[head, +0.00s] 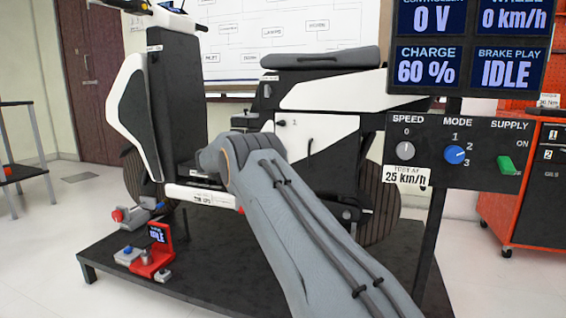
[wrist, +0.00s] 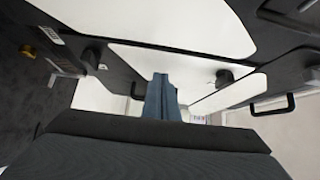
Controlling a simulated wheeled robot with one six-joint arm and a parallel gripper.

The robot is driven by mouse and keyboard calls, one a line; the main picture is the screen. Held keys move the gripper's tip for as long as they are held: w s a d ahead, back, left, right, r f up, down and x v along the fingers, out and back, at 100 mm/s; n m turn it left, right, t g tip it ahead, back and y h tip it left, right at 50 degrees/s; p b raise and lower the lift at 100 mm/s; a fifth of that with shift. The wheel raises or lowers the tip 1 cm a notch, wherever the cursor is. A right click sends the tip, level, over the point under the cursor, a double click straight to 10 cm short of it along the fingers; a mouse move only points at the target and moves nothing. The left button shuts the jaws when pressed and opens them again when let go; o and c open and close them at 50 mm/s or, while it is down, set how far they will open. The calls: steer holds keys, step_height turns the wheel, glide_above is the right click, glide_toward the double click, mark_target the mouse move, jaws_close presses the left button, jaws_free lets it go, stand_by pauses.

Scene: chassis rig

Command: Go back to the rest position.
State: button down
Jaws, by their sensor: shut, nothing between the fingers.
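My arm reaches from the lower right of the head view to the white and black scooter (head: 318,140) on the dark stand. Its far end is near the scooter's footboard area, and the gripper itself is hidden there behind my wrist. In the wrist view my gripper (wrist: 161,88) shows as two blue-grey fingers together, with nothing between them. Beyond them are white scooter panels (wrist: 170,68), dark knobs (wrist: 224,77) and a black handle (wrist: 272,106). I cannot tell how far the fingertips are from the panels.
A control panel (head: 453,152) with SPEED and MODE knobs and a green SUPPLY switch stands at right, below blue displays (head: 430,65). A red gauge unit (head: 155,258) sits on the dark platform (head: 210,282) at front left. A red cabinet (head: 540,192) stands far right.

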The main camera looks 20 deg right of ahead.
steer(key=shift+w+a+b, duration=0.7)
steer(key=shift+b, duration=0.1)
steer(key=shift+r, duration=0.1)
